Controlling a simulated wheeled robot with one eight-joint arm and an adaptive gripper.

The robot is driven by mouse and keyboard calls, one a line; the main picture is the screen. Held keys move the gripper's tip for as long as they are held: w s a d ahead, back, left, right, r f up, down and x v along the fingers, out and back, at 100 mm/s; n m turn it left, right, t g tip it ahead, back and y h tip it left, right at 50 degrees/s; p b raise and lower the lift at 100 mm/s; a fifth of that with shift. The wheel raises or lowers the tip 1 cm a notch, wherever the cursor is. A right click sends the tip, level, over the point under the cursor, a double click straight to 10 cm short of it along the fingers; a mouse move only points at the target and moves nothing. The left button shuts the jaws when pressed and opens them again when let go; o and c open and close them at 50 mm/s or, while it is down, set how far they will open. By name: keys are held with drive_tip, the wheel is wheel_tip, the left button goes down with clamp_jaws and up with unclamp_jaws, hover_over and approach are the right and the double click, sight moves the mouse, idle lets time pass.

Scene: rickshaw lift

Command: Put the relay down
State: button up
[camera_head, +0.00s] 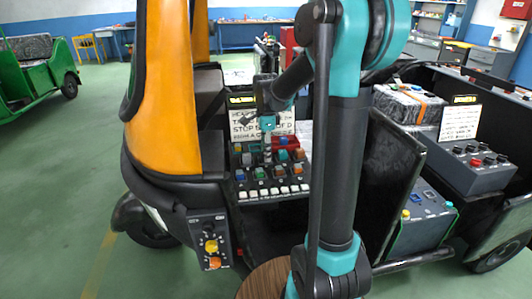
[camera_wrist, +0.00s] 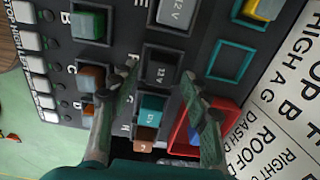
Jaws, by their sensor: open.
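My gripper (camera_wrist: 160,73) is open in the wrist view, its two fingers apart over a dark relay panel (camera_wrist: 120,40). A dark socket or block marked with white text (camera_wrist: 163,68) lies between the fingertips. A teal relay (camera_wrist: 151,108) sits further back between the fingers, with a brown-orange one (camera_wrist: 146,133) beside it. A green relay (camera_wrist: 90,22) and a brown relay (camera_wrist: 90,77) sit in the lettered row. In the head view, my gripper (camera_head: 267,145) points down over the panel (camera_head: 262,192); its fingertips are too small to judge. I cannot tell which relay is the task's.
A red tray (camera_wrist: 181,128), partly hidden by a finger, holds something blue. A teal square outline (camera_wrist: 232,60) is empty. White switches (camera_wrist: 35,62) line the panel's edge. A lettered sign (camera_wrist: 285,110) stands beside it. A grey control box (camera_head: 465,165) stands at right.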

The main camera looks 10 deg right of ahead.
wheel_tip(320, 180, up, 12)
drive_tip(key=shift+f, duration=0.25)
